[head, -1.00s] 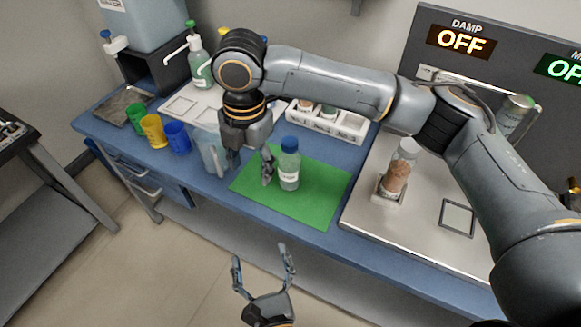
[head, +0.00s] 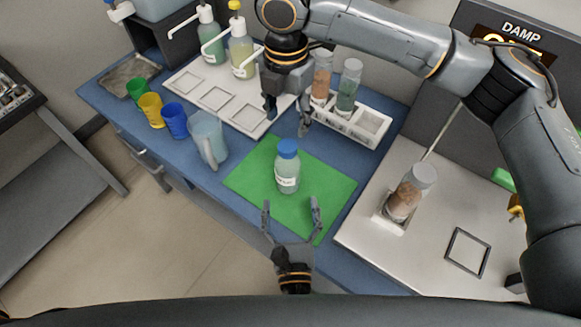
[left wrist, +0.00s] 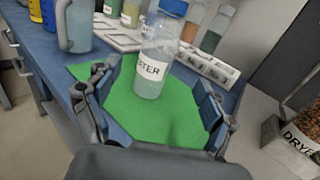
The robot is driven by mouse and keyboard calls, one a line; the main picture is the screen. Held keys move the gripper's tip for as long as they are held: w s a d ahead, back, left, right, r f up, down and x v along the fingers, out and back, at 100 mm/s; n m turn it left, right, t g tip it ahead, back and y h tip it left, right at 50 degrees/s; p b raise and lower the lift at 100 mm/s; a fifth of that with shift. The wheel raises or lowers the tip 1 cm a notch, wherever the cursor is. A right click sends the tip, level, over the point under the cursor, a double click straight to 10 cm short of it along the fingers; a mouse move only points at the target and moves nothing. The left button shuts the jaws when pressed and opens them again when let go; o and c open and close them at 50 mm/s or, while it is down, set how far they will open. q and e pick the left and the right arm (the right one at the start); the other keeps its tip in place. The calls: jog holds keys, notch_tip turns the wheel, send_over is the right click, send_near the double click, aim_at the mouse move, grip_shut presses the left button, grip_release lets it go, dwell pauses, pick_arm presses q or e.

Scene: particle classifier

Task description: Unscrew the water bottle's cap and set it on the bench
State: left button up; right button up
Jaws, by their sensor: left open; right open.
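The water bottle (head: 287,172) stands upright on the green mat (head: 322,201), with its blue cap (head: 288,148) on top. My left gripper (head: 291,204) is open, its fingers pointing at the bottle from the near side and apart from it. In the left wrist view the bottle (left wrist: 155,62) stands beyond and between the open fingers, its label partly readable; the cap (left wrist: 174,7) is cut by the top edge. My right gripper (head: 287,115) is open and empty, pointing down behind the bottle, above the bench (head: 226,178).
Green, yellow and blue cups (head: 151,109) and a clear pitcher (head: 207,138) stand left of the mat. A white rack (head: 368,128) with vials and a white tray (head: 217,98) with pump bottles lie behind. A brown-filled jar (head: 409,190) stands right on a metal plate.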

aim_at(288, 165)
pick_arm(q)
jog(key=w, duration=1.1)
jog(key=shift+a, duration=0.2)
grip_shut()
